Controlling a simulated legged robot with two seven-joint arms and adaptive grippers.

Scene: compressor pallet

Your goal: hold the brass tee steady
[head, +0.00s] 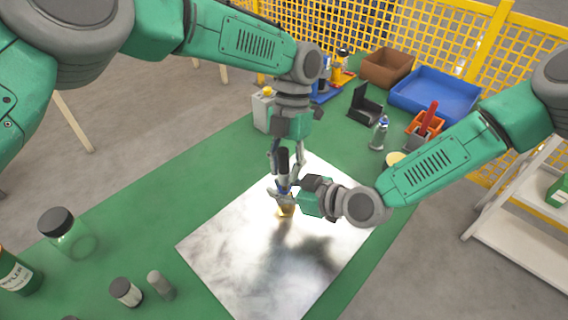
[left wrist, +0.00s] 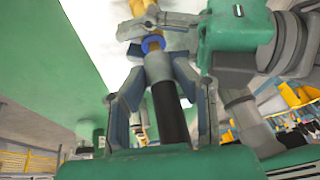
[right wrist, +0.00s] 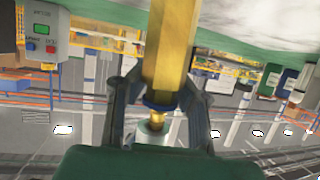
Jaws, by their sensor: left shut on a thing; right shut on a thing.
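The brass tee (head: 286,210) is low over the shiny metal sheet in the head view, partly covered by my right gripper (head: 280,194). In the right wrist view the brass body (right wrist: 172,45) runs between the fingers of my right gripper (right wrist: 154,92), which is shut on it. My left gripper (head: 286,168) is above, shut on a grey and black cylindrical part (left wrist: 171,108). A blue ring (left wrist: 153,43) sits between that part and the brass. The parts look in line; whether they are joined I cannot tell.
The metal sheet (head: 235,255) lies on a green table (head: 150,205). Jars and small cylinders (head: 125,292) stand at the front left. A blue bin (head: 435,95), a brown bin (head: 387,67) and a spray-like bottle (head: 379,133) stand at the back right. A yellow mesh fence is behind.

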